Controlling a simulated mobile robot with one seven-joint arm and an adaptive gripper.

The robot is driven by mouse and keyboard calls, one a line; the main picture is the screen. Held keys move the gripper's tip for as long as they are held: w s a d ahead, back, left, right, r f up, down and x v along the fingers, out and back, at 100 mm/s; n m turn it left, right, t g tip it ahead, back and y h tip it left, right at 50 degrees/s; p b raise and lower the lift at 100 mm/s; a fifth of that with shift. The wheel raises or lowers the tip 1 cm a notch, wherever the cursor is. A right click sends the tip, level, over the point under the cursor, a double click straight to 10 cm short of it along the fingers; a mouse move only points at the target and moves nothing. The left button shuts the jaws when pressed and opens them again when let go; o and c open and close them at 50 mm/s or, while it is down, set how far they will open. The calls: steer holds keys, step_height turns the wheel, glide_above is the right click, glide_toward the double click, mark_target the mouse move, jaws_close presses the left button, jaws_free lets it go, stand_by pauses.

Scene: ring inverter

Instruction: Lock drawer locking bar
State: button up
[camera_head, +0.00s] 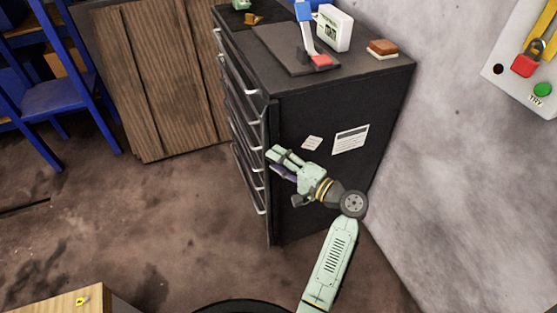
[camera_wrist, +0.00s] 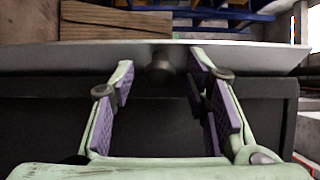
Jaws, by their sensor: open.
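A dark drawer cabinet (camera_head: 310,195) stands in the middle of the head view, with several silver-handled drawers on its left face. A dark upright strip, apparently the locking bar (camera_head: 269,215), runs along its near front edge. My gripper (camera_head: 276,161) is at this edge, about halfway up, and hides part of the strip. In the wrist view my gripper (camera_wrist: 160,88) is open, with purple pads apart. A dark round knob (camera_wrist: 161,71) shows between the fingertips, against a grey band (camera_wrist: 60,58). I cannot tell whether the pads touch it.
The cabinet top bears a blue-and-red device (camera_head: 308,35), a white box (camera_head: 335,28) and a brown block (camera_head: 382,47). A wall panel with a red padlock (camera_head: 526,62) is at the right. Floor left of the cabinet is clear.

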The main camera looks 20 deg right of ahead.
jaws_close()
stand_by(0.5)
steer(key=shift+a, duration=0.15)
